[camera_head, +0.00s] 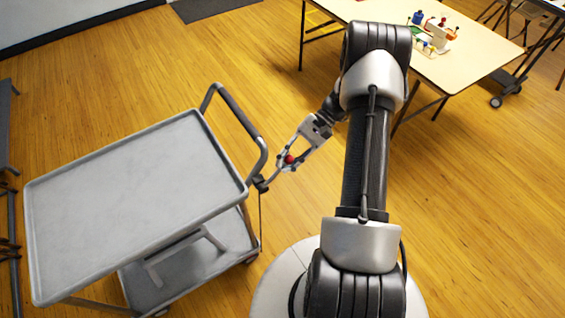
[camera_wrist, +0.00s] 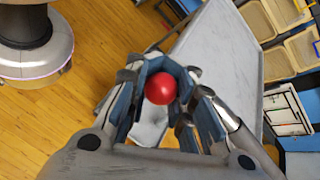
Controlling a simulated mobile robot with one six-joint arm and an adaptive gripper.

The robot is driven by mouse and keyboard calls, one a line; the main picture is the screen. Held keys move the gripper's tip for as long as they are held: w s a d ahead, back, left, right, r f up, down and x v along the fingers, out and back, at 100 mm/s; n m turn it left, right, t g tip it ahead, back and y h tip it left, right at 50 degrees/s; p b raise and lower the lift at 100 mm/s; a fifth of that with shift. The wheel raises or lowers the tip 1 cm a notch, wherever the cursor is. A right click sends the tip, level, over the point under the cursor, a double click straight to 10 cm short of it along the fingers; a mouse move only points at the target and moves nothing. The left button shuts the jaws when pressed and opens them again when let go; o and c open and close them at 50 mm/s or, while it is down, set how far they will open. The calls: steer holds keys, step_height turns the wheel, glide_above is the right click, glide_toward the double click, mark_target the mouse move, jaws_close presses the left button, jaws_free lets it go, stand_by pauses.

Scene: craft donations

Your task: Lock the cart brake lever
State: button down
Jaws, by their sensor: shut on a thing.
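The grey cart (camera_head: 150,172) stands at the left in the head view, with a flat top tray and a lower shelf. A dark push handle (camera_head: 242,122) rises at its right end. The brake lever, with a red ball knob (camera_head: 289,159), sticks out from the cart's corner below the handle. My gripper (camera_head: 288,160) is shut on the red knob. In the wrist view the red knob (camera_wrist: 160,88) sits between the fingers of my gripper (camera_wrist: 165,95), and the cart's pale tray (camera_wrist: 222,60) lies behind. Most of the lever's shaft is hidden in the wrist view.
A table (camera_head: 468,55) with small craft items (camera_head: 432,35) stands at the upper right, with a wheeled frame (camera_head: 497,100) beyond it. Yellowish bins (camera_wrist: 285,40) on a rack show in the wrist view. Wooden floor between cart and table is clear.

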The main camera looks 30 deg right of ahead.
steer(key=shift+d+f+y+b, duration=0.35)
steer(key=shift+f+y, duration=0.15)
steer(key=shift+y, duration=0.1)
steer(key=shift+s, duration=0.1)
steer(key=c, duration=1.3)
jaws_free()
steer(key=shift+c, duration=0.2)
steer(key=v, duration=1.2)
steer(key=shift+f, duration=0.1)
